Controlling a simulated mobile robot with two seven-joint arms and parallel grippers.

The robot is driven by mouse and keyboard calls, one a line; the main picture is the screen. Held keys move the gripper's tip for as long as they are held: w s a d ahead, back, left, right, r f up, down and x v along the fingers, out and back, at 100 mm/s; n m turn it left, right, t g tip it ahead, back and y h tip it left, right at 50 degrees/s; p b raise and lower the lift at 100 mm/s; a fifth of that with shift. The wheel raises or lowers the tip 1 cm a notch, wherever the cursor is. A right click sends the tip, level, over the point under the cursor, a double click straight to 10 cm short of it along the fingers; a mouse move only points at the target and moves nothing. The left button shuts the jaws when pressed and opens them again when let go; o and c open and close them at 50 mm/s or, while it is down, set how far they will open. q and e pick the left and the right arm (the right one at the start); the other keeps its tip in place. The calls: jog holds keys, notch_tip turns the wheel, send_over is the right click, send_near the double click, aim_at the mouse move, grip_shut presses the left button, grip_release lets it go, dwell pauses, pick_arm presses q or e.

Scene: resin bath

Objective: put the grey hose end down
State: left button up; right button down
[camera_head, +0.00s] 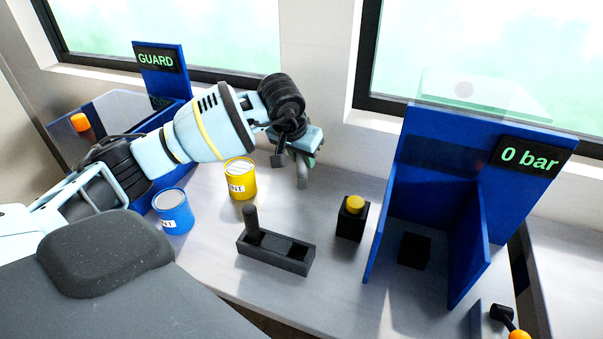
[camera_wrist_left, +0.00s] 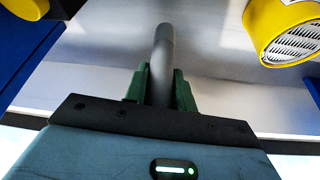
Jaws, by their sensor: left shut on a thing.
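The grey hose end (camera_head: 302,172) hangs below my left gripper (camera_head: 294,151) in the head view, over the back part of the grey bench. In the left wrist view the grey hose end (camera_wrist_left: 163,55) stands out between the green fingers of my left gripper (camera_wrist_left: 160,88), which is shut on it. The hose end points away from the palm and looks slightly bent. I cannot tell whether its tip touches the bench. My right gripper is in neither view.
A yellow can (camera_head: 241,185) and a blue can (camera_head: 173,216) stand left of the hose end. A black lever box (camera_head: 275,251) and a yellow-button box (camera_head: 351,218) are nearer. A blue booth (camera_head: 420,170) reading "0 bar" stands right; a blue GUARD panel (camera_head: 171,84) stands left.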

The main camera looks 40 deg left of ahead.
aim_at(302, 169)
pick_arm(q)
jog(key=shift+f, duration=2.15)
jog(key=shift+f, duration=0.15)
jog(key=o, duration=1)
jog(key=shift+s+r, duration=0.1)
jog(key=shift+r, duration=0.45)
jog(key=v, duration=1.1)
jog(key=shift+r, duration=0.1)
